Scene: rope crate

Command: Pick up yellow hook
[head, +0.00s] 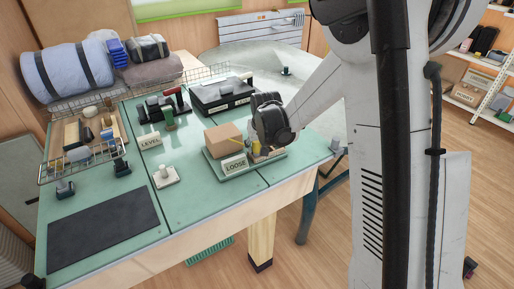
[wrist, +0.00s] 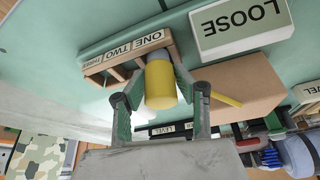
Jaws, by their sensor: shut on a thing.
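A thick yellow cylinder (wrist: 161,88) with a grey-blue end sits between the two fingers of my gripper (wrist: 160,74) in the wrist view; I take it as the yellow hook. The fingers press on it from both sides. A thin yellow bar (wrist: 226,99) shows right of the right finger; I cannot tell whether it joins the cylinder. In the head view my gripper (head: 268,140) is low over the right part of the LOOSE tray (head: 236,172), and only a bit of yellow (head: 257,147) shows beside it. My arm hides the rest.
A cardboard box (head: 223,137) stands on the tray close to my gripper. A wooden rack marked ONE, TWO, THREE (wrist: 125,49) is just beyond the fingertips. A dark mat (head: 104,238) lies bare at front left.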

